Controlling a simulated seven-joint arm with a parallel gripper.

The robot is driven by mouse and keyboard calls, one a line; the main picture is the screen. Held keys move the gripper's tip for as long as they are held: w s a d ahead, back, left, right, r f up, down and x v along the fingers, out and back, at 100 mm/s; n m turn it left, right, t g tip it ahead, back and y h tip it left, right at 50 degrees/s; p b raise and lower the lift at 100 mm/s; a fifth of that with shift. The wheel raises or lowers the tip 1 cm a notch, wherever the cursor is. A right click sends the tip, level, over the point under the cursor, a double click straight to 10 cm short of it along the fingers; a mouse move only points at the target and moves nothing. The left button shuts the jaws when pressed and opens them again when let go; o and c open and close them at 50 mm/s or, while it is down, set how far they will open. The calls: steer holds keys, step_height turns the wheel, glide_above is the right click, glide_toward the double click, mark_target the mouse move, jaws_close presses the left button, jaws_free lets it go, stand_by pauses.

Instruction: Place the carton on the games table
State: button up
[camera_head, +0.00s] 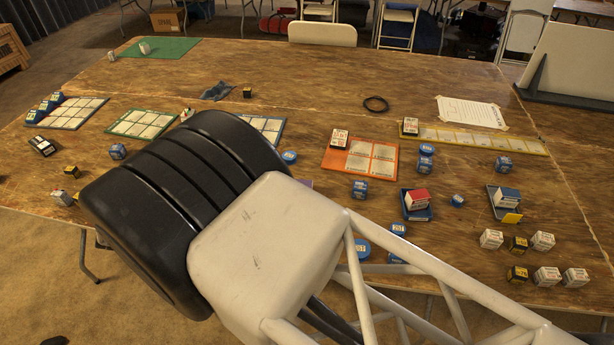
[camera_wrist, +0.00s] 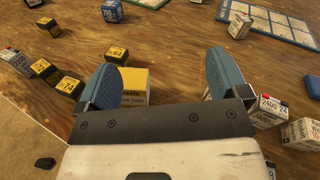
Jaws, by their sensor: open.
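A small yellow and white carton (camera_wrist: 135,82) with dark print shows in the wrist view, on the wooden table. Its near part is hidden by my gripper's body. My gripper (camera_wrist: 163,82) is open, with two blue finger pads wide apart. The carton shows between them, nearer the left pad, with a wide gap to the right one. I cannot tell whether the left pad touches it. In the head view my arm hides the gripper and the carton. The wooden games table (camera_head: 330,85) fills most of that view.
Small yellow-black boxes (camera_wrist: 68,88) stand left of my gripper, and white boxes (camera_wrist: 302,132) stand right. A blue box (camera_wrist: 112,12) is farther off.

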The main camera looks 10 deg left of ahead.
steer(key=w+d+r+n+g, duration=0.2)
steer(key=w+d+r+n, duration=0.3)
steer(key=w+d+r, duration=0.4)
steer(key=w+d+r+n+g, duration=0.1)
steer(key=w+d+r+n, duration=0.3)
steer(key=d+r, duration=0.45)
steer(key=w+d+r+n+g, duration=0.2)
steer(key=w+d+r+n, duration=0.25)
steer(key=d, duration=0.65)
steer(key=s+d+r+n+g+h, duration=0.1)
steer(key=s+d+r+n, duration=0.25)
steer(key=d, duration=0.75)
steer(key=s+d+r+n+g+h, duration=0.2)
steer(key=s+d, duration=0.3)
steer(key=d, duration=0.7)
steer(key=s+d+r+n+g+h, duration=0.1)
steer(key=s+d+r+n, duration=0.25)
steer(key=d, duration=0.75)
steer(key=s+d+f+n+g+h, duration=0.1)
steer(key=s+d+n+g, duration=0.1)
steer(key=s+d, duration=0.7)
steer(key=s+d+f+n+g+h, duration=0.2)
steer(key=s+d+n, duration=0.1)
steer(key=s+d, duration=0.7)
steer(key=s, duration=0.3)
steer(key=shift+s+d+n, duration=0.2)
steer(key=shift+s+n, duration=0.15)
steer(key=shift+s, duration=0.05)
